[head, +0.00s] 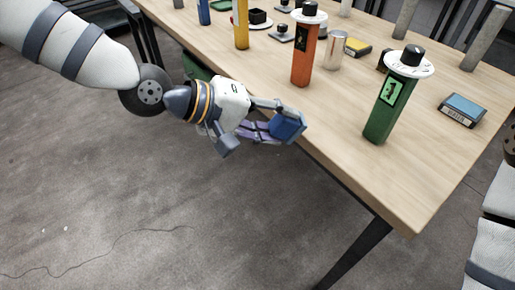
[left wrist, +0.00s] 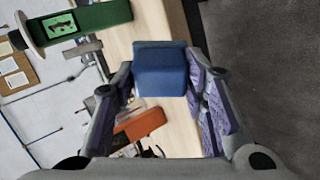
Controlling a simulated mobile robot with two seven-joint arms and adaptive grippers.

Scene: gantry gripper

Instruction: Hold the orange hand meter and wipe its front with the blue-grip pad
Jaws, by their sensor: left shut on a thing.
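The orange hand meter (head: 303,62) stands upright on the table, with a white disc and dark knob at its top. It also shows in the left wrist view (left wrist: 141,124), partly hidden behind my fingers. My left gripper (head: 278,125) is shut on the blue-grip pad (head: 289,126), at the table's front edge and nearer to me than the orange meter, apart from it. In the left wrist view the pad (left wrist: 160,70) sits between the fingertips as a blue block. Its wiping face cannot be made out. My right gripper is out of view.
A green meter (head: 390,108) stands on the table (head: 410,185) to the right. The table's front right corner is clear.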

